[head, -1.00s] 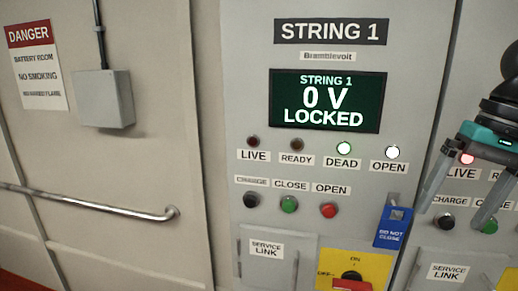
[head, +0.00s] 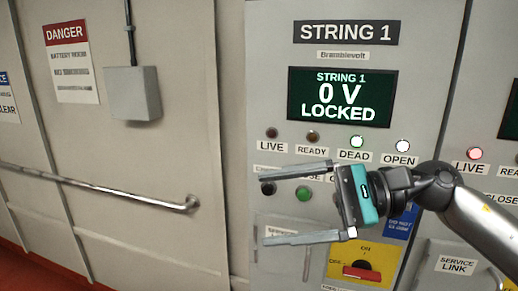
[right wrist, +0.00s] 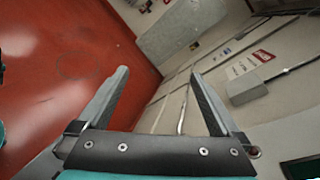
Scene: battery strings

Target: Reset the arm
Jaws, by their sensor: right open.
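My right gripper (head: 292,205) is open and empty in the head view, its fingers pointing left in front of the String 1 panel. It hides the red open button and part of the service link cover. In the right wrist view the open fingers (right wrist: 160,95) have nothing between them. The String 1 display (head: 341,97) reads "0 V LOCKED". My left gripper is not in view.
A yellow rotary switch plate (head: 375,258) with a red handle sits below my gripper. A blue "do not close" tag (head: 401,222) is partly hidden behind my arm. A handrail (head: 110,190) and grey box (head: 133,93) are on the left wall. The red floor (right wrist: 60,70) is clear.

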